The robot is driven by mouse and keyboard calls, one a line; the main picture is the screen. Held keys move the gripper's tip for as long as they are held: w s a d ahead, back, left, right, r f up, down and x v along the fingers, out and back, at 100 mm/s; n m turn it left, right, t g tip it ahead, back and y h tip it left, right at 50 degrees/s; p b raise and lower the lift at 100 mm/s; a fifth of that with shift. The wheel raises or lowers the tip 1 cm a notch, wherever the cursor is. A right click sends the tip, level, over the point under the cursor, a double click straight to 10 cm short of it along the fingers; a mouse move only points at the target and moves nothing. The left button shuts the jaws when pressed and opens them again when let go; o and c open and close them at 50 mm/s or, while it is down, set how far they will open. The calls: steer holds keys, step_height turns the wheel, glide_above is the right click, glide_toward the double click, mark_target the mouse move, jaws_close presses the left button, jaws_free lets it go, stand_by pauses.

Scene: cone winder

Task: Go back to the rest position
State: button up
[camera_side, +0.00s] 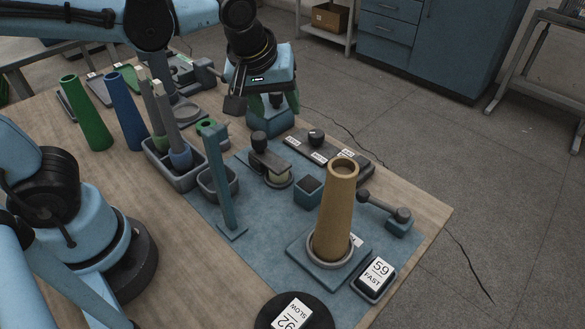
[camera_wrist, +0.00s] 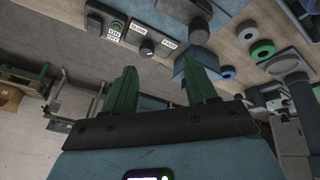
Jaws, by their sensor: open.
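My gripper (camera_side: 265,103) hangs over the far side of the work table in the side view, above a blue block. In the wrist view its two green fingers (camera_wrist: 162,88) stand wide apart with nothing between them. A tan cone (camera_side: 336,205) stands upright on a grey ring base at the near right, well apart from my gripper. A green cone (camera_side: 87,112) and a blue cone (camera_side: 126,110) stand at the left of the table.
A grey holder (camera_side: 187,182) carries two upright tools. The wrist view shows the knob panel (camera_wrist: 147,46).

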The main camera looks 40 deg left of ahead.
steer(key=s+a+f+m+t+h, duration=0.1)
steer(key=s+a+f+m+t, duration=0.1)
steer(key=s+a+m, duration=0.3)
steer(key=shift+s+f+m, duration=0.2)
steer(key=shift+s+m, duration=0.2)
steer(key=shift+m, duration=1.1)
steer(key=shift+a, duration=0.1)
